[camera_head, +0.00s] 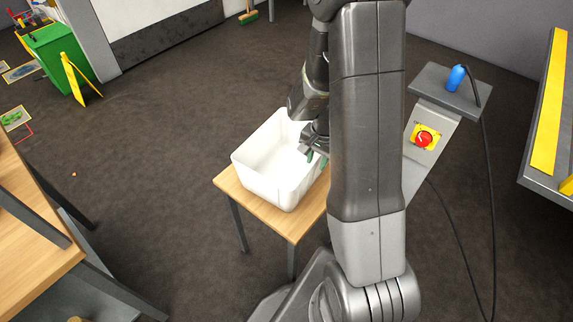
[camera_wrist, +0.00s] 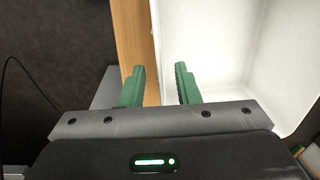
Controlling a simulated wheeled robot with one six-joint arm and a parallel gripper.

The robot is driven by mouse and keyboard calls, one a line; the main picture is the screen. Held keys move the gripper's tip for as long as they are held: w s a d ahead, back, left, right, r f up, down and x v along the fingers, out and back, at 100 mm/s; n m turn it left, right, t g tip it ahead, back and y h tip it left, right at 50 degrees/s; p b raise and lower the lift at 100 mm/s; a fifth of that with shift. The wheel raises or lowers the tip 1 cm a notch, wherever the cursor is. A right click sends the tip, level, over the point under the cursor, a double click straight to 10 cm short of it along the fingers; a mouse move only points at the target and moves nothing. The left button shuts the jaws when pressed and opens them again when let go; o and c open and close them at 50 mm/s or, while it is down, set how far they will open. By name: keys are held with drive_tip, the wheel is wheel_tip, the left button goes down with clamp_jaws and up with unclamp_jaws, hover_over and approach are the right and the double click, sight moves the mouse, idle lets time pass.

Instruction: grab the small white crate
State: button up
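The small white crate (camera_head: 262,182) stands upright on a small wooden table (camera_head: 226,184) in the head view; it looks empty where I can see inside. My gripper (camera_head: 316,158) is at the crate's right side, partly hidden behind my own arm. In the wrist view, its two green fingers (camera_wrist: 159,72) are apart with a gap between them. The crate (camera_wrist: 222,45) fills the right of that view, and its near wall lines up with the gap, one finger on each side in the picture. I cannot tell whether the fingers touch the wall or how deep they reach.
A grey stand with a red button (camera_head: 424,139) and a blue bottle-like object (camera_head: 456,78) is right of the table. A larger wooden table (camera_head: 30,230) is at the left. A green box (camera_head: 58,55) stands at the back left. Dark floor between them is mostly clear.

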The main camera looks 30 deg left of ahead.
drive_tip(key=shift+w+a+f, duration=0.1)
drive_tip(key=shift+a+f, duration=0.05)
drive_tip(key=shift+f, duration=1.25)
clamp_jaws()
idle(0.4)
